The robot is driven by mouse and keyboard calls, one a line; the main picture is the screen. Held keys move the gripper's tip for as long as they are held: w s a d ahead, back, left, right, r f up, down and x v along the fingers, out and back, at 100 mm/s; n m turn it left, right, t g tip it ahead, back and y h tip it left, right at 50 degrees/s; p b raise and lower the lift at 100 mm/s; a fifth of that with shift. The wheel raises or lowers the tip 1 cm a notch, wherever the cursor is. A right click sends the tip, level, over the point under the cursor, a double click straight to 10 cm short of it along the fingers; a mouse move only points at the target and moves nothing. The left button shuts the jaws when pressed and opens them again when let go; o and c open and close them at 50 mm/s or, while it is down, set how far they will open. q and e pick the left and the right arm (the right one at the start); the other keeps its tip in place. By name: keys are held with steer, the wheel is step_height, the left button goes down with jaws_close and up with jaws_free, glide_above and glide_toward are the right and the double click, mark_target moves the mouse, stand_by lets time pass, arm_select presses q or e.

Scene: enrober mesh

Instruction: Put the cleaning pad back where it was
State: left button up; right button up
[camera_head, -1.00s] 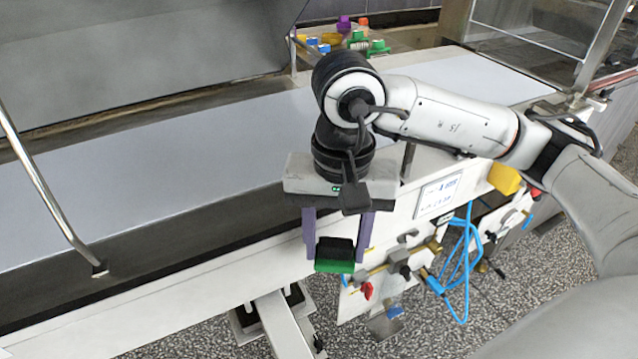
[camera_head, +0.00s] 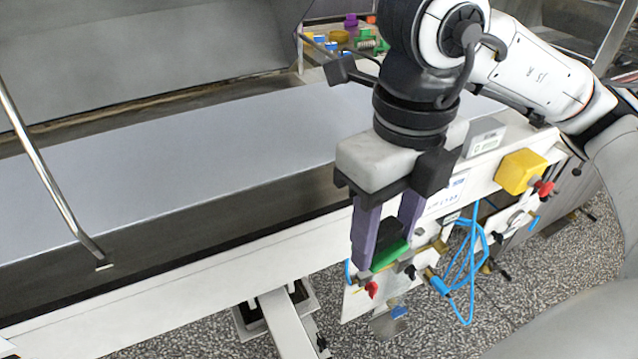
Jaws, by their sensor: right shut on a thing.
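The cleaning pad (camera_head: 390,254) shows a green face and a darker part. It sits between the purple fingers of my right gripper (camera_head: 385,256), which is shut on it. The gripper points down and holds the pad in front of the machine's white front side, with valves and hoses behind and below it. The finger on the left hides part of the pad. My left gripper is not in view.
A grey belt (camera_head: 200,160) runs along the machine behind a dark edge. A bent metal rail (camera_head: 50,180) stands at the left. A yellow box (camera_head: 521,172) with a red knob and blue hoses (camera_head: 468,265) are at the right. Small coloured parts (camera_head: 345,42) lie at the back.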

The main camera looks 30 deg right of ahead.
steer(key=shift+s+d+r+m, duration=0.1)
steer(key=shift+r+m, duration=0.05)
steer(key=shift+m, duration=0.65)
steer(key=p, duration=0.3)
glide_above(320, 188)
steer(key=shift+s, duration=0.1)
steer(key=shift+w+d, duration=0.1)
steer(key=shift+w, duration=0.1)
step_height(320, 188, down, 4)
steer(key=shift+r+p, duration=0.25)
steer(key=shift+p, duration=0.1)
steer(key=shift+f, duration=0.25)
steer(key=o, duration=1)
steer(key=shift+r, duration=0.1)
